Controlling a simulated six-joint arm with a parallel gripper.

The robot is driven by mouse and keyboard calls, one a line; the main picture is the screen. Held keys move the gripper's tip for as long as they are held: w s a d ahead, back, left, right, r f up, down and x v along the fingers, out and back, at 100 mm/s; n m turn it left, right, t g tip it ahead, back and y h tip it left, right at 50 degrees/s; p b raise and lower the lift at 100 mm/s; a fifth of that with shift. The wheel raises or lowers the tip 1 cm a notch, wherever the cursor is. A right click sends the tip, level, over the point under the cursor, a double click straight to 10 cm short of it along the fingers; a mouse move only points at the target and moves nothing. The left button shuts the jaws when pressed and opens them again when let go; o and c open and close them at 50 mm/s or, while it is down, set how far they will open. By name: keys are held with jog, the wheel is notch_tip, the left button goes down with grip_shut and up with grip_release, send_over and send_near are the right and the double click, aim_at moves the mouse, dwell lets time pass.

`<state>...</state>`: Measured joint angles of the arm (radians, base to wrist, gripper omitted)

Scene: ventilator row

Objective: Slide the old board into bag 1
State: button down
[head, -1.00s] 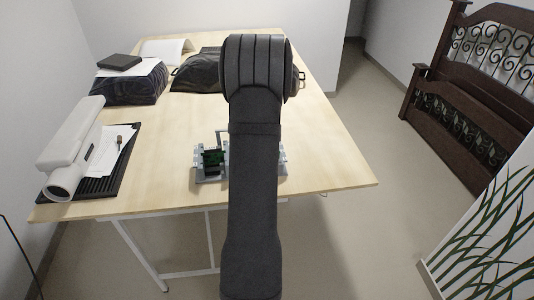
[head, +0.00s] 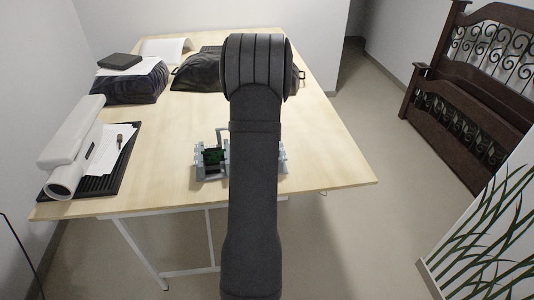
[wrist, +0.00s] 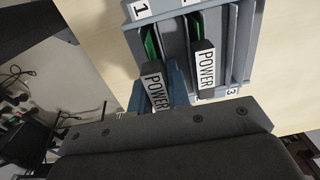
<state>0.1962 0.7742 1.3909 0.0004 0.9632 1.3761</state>
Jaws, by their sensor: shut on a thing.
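A grey rack (head: 198,174) stands near the table's front edge, partly hidden behind my arm in the head view. In the wrist view the rack (wrist: 188,40) has slots with labels 1 and 3 showing. I cannot tell how deep that board sits. No bag marked 1 shows.
Black bags (head: 128,82) lie at the back of the table, one under paper and a dark flat box. A white cylindrical device (head: 75,145) lies on a black mat (head: 126,163) with a paper and small tool at left. The tabletop's right side is clear.

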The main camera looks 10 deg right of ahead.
jog(key=shift+s+f, duration=0.25)
jog(key=shift+f, duration=0.55)
jog(key=c, duration=1.3)
grip_release()
jog(key=shift+w+r, duration=0.15)
jog(key=shift+r, duration=1.7)
jog(key=shift+w+r, duration=0.1)
jog(key=shift+r, duration=1.7)
jog(key=shift+f, duration=0.1)
jog(key=shift+f, duration=2.85)
jog(key=shift+o, duration=0.5)
